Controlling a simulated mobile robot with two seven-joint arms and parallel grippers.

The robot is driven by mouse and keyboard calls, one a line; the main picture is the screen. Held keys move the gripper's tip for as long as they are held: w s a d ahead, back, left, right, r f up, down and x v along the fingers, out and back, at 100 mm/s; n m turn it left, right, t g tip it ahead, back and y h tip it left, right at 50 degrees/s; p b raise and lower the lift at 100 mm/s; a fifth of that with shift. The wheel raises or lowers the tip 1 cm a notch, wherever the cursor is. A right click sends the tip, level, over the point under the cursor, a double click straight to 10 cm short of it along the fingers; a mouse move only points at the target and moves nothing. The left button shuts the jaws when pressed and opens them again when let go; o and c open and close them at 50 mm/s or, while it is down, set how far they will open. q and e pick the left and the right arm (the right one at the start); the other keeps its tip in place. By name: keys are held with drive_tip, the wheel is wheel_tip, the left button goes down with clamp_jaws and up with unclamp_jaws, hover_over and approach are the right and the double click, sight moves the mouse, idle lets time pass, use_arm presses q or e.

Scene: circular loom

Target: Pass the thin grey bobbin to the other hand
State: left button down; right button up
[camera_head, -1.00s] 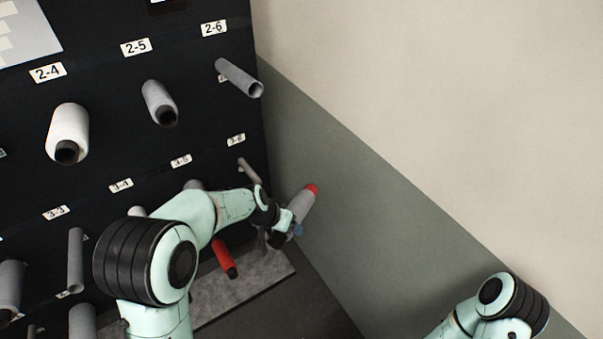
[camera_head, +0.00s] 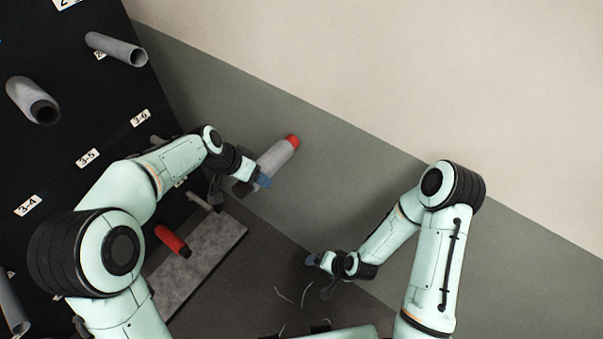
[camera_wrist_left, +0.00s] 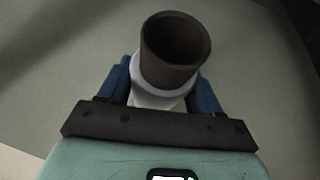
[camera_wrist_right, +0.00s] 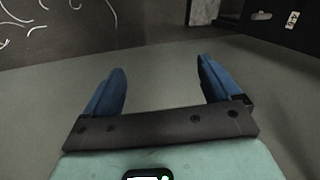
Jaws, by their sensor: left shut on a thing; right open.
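The thin grey bobbin (camera_head: 274,161) has a grey body and a red end and is tilted in the air in front of the wall. My left gripper (camera_head: 263,181) is shut on it, and the red end points up and to the right. In the left wrist view the bobbin's dark hollow tube end (camera_wrist_left: 176,46) rises between the blue fingers (camera_wrist_left: 163,92). My right gripper (camera_head: 318,276) is open and empty, lower and to the right, well apart from the bobbin. In the right wrist view nothing is between its blue fingers (camera_wrist_right: 158,90).
A black rack (camera_head: 60,150) with labelled pegs and more bobbins stands at the left. A red bobbin (camera_head: 173,241) sits low, above a grey slab (camera_head: 205,260). Pale thread scraps (camera_head: 283,296) lie on the dark floor. A grey and cream wall (camera_head: 330,150) stands behind the grippers.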

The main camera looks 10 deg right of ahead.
drive_tip(key=w+a+r+m+t, duration=0.1)
drive_tip(key=w+r+m+t, duration=0.4)
drive_tip(key=w+r, duration=0.65)
drive_tip(key=m+t+y, duration=0.2)
drive_tip(key=t, duration=0.4)
approach(288, 157)
drive_tip(key=x, duration=1.3)
drive_tip(key=shift+s, duration=0.1)
drive_tip(key=c, duration=1)
use_arm(q)
drive_tip(key=shift+c, duration=0.6)
unclamp_jaws()
use_arm(e)
drive_tip(key=shift+c, duration=1)
